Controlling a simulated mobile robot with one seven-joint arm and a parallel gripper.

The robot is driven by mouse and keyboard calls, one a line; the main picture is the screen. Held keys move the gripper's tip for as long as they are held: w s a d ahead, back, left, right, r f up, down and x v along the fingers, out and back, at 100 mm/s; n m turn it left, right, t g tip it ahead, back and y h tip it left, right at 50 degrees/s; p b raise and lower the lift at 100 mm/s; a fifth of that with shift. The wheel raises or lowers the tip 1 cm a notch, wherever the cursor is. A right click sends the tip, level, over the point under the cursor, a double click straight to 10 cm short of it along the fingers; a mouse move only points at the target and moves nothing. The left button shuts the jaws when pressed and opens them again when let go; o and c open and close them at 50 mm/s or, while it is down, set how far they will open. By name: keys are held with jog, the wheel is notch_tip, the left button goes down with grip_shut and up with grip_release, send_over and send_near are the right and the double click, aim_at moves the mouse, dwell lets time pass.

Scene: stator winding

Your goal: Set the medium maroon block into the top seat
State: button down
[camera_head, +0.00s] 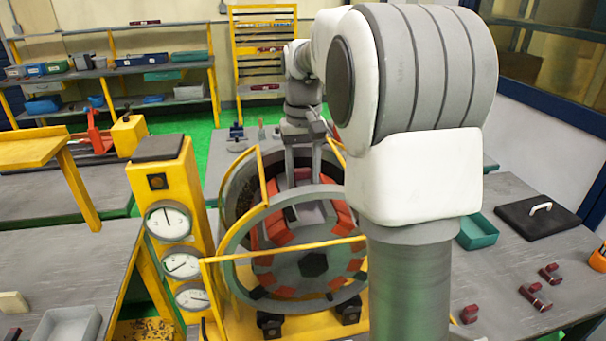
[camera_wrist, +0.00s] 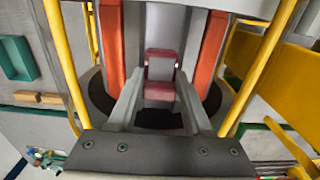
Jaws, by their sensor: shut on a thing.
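The maroon block (camera_wrist: 160,54), with a grey band across its middle, is between the two fingers of my gripper (camera_wrist: 161,80) in the wrist view. My gripper is shut on it. In the head view my gripper (camera_head: 303,172) points down at the top of the round stator (camera_head: 232,262), a grey ring with orange-red segments inside. Maroon shows at and just below the fingertips, inside the top of the ring. The top seat is largely hidden by the fingers and the ring's front rim, so I cannot tell whether the block touches it.
Yellow rails (camera_head: 285,247) surround the stator closely. A yellow post with gauges (camera_head: 168,222) stands left of it. On the right table lie several maroon blocks (camera_head: 535,297), a teal tray (camera_head: 477,232) and a dark lid with a handle (camera_head: 538,217).

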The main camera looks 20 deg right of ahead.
aim_at(303, 180)
jog(key=shift+f, duration=0.15)
jog(key=shift+c, duration=1.2)
grip_release()
notch_tip(303, 180, up, 17)
jog(key=p, duration=0.1)
jog(key=shift+r+p, duration=0.2)
jog(key=shift+p, duration=0.2)
